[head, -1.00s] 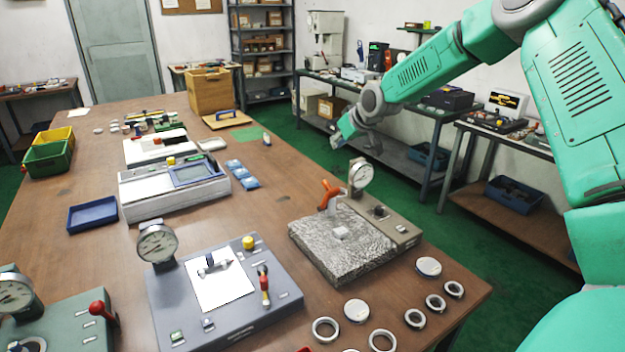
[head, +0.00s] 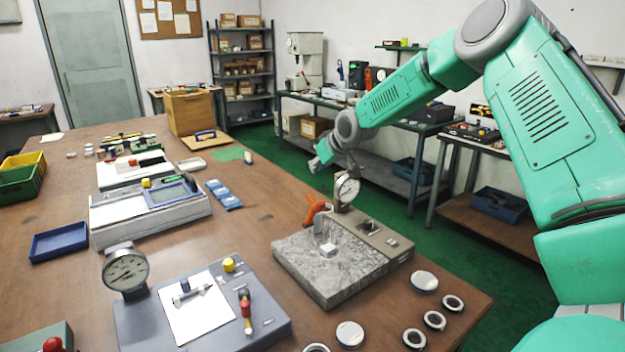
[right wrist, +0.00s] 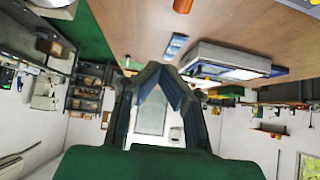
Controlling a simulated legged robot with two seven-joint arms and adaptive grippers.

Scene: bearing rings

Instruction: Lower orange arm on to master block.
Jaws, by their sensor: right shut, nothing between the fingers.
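The orange arm (head: 314,209) stands raised and tilted on the gauge stand, beside a round dial gauge (head: 346,188). The master block (head: 328,249) is a small pale block on the grey stone plate (head: 300,262), below the orange arm. My right gripper (head: 322,160) is beyond the stand, past the table's right edge, apart from the orange arm. In the right wrist view my right gripper (right wrist: 158,72) has its fingertips together with nothing between them. My left gripper is not in view.
A grey gauge base (head: 250,318) with another dial (head: 125,270) stands at the front left. Several rings (head: 434,320) lie at the table's front right. A blue tray (head: 59,242) lies at the left.

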